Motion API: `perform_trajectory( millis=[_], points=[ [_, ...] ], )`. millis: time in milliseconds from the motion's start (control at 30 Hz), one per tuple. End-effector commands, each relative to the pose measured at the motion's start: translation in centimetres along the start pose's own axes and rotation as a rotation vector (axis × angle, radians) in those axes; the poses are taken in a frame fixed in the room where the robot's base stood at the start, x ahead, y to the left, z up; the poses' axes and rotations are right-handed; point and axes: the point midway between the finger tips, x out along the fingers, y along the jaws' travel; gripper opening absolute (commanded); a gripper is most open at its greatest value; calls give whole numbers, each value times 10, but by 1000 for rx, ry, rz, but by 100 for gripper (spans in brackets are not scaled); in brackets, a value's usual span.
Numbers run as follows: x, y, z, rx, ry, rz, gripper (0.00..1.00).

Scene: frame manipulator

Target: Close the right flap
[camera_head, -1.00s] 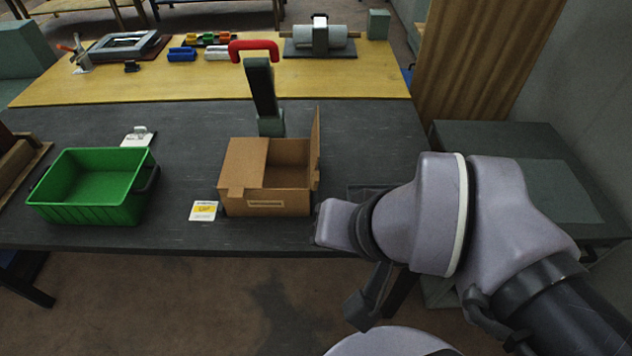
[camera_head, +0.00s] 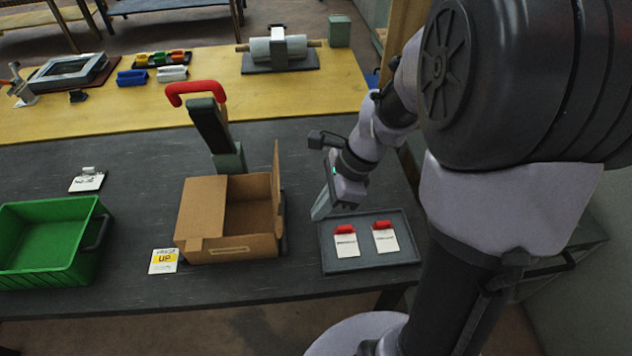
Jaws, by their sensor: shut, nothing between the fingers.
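The open cardboard box (camera_head: 233,248) stands on the dark table, left of my gripper. Its left flap (camera_head: 203,207) lies folded over the left part of the opening. Its right flap (camera_head: 277,193) stands upright along the right side, seen nearly edge-on. The right part of the opening shows the empty-looking inside. My gripper (camera_head: 321,212) is shut and empty, to the right of the right flap and apart from it, near the left back corner of a grey tray. Its fingertips point down and to the left.
The grey tray (camera_head: 326,262) holds two white cards with red clips.

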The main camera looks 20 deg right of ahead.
Motion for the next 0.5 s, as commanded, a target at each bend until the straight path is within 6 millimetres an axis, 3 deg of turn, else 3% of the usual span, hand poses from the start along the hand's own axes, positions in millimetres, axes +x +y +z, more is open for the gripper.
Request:
perform_trajectory(
  millis=[33,200,300,500],
  points=[
    [16,0,-2,-2,0,2,0],
    [51,1,-2,-2,0,2,0],
    [50,0,19,-7,1,-1,0],
    [53,0,37,-4,1,-1,0]
  ],
)
